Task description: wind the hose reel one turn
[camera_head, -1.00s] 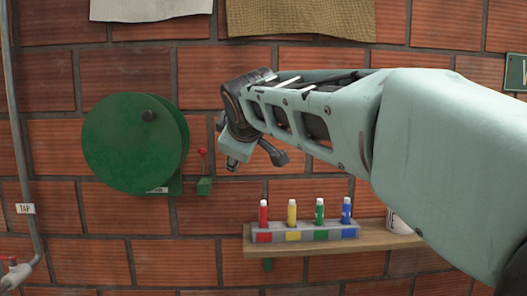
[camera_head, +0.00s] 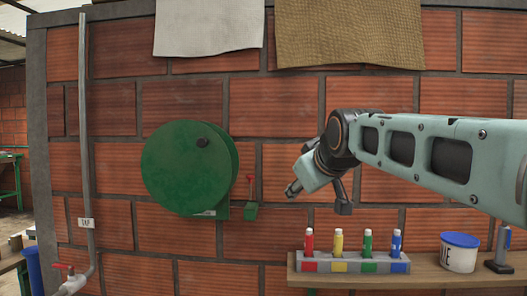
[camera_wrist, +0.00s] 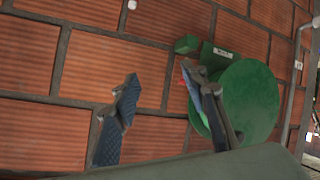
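The green hose reel (camera_head: 178,172) is a round drum on the brick wall, left of centre in the head view. A dark knob (camera_head: 202,142) sticks out of its face near the upper right edge. In the wrist view the reel (camera_wrist: 252,98) shows at the right, partly behind one finger. My gripper (camera_head: 316,199) is to the right of the reel in the head view, apart from it. In the wrist view my gripper's two fingers (camera_wrist: 162,112) are spread wide with only brick between them. It is open and empty.
A small green box with a red lever (camera_head: 250,200) is beside the reel. Below my gripper, a shelf (camera_head: 350,279) holds several coloured markers (camera_head: 338,243) in a block and a white tub (camera_head: 459,254). A pipe with a red-handled tap (camera_head: 70,274) runs at the left.

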